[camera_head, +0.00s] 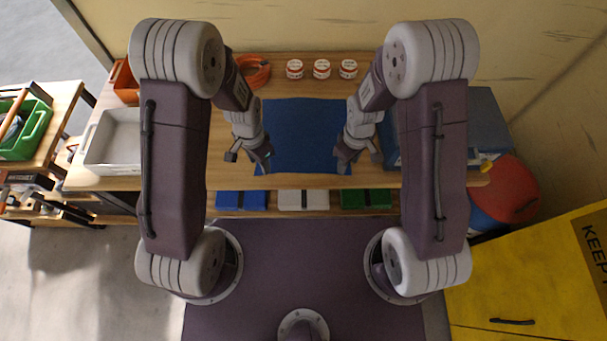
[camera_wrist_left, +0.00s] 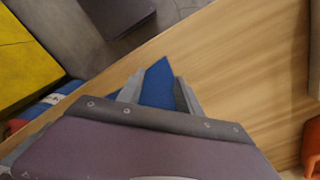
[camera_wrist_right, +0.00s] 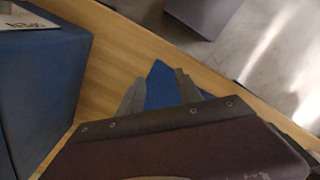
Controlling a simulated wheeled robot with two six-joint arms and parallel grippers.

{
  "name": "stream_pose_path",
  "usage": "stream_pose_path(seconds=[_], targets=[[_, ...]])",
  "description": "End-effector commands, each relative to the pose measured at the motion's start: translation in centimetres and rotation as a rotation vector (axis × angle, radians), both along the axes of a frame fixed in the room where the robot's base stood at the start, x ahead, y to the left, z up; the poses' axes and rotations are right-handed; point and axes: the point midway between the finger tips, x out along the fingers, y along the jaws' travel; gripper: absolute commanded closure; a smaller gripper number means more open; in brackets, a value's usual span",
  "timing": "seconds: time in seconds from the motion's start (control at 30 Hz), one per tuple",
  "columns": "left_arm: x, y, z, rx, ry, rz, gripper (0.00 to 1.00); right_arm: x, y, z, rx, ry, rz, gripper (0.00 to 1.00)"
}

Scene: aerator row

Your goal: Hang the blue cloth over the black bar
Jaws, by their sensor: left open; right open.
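The blue cloth (camera_head: 304,122) lies flat and spread out on the wooden table in the head view. My left gripper (camera_head: 262,162) is open at the cloth's near left corner, and my right gripper (camera_head: 346,162) is open at its near right corner. In the left wrist view a cloth corner (camera_wrist_left: 157,84) shows between the open fingers. In the right wrist view the other corner (camera_wrist_right: 160,88) shows between the open fingers. Whether the fingers touch the cloth I cannot tell. I cannot make out the black bar in any view.
Several red-and-white tins, one here (camera_head: 321,69), stand along the table's back, near an orange coil (camera_head: 256,72). A white tray (camera_head: 114,142) is at left, a blue box (camera_head: 490,120) at right. Blue, white and green boxes (camera_head: 241,200) sit below the front edge.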

Motion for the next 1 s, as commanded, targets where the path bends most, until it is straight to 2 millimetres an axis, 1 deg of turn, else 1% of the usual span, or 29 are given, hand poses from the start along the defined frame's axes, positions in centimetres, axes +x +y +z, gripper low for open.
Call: stream_pose_path(seconds=[0.03, 0.13, 0.23, 0.47, 0.57, 0.6, 0.87, 1.0], targets=[[-0.1, 0.0, -0.7, 0.001, 0.004, 0.001, 0.58, 0.0, 0.0, -0.7, -0.001, 0.002, 0.000, 0.58], [0.0, 0.0, -1.6, 0.000, 0.001, 0.001, 0.58, 0.0, 0.0, -1.6, 0.000, 0.000, -0.001, 0.58], [0.0, 0.0, -1.9, -0.001, -0.001, 0.001, 0.58, 0.0, 0.0, -1.9, 0.000, -0.001, -0.001, 0.58], [0.0, 0.0, -1.9, 0.000, -0.001, 0.002, 0.58, 0.0, 0.0, -1.9, 0.000, -0.001, -0.001, 0.58], [0.0, 0.0, -2.6, 0.000, -0.001, 0.002, 0.58, 0.0, 0.0, -2.6, 0.000, -0.001, -0.001, 0.58], [0.0, 0.0, -2.3, 0.000, -0.001, 0.002, 0.64, 0.0, 0.0, -2.3, 0.000, -0.001, -0.001, 0.64], [0.0, 0.0, -2.3, 0.000, 0.000, 0.002, 1.00, 0.0, 0.0, -2.3, 0.001, -0.001, -0.001, 1.00], [0.0, 0.0, -2.3, 0.000, 0.000, 0.002, 1.00, 0.0, 0.0, -2.3, 0.000, 0.000, -0.001, 1.00]])
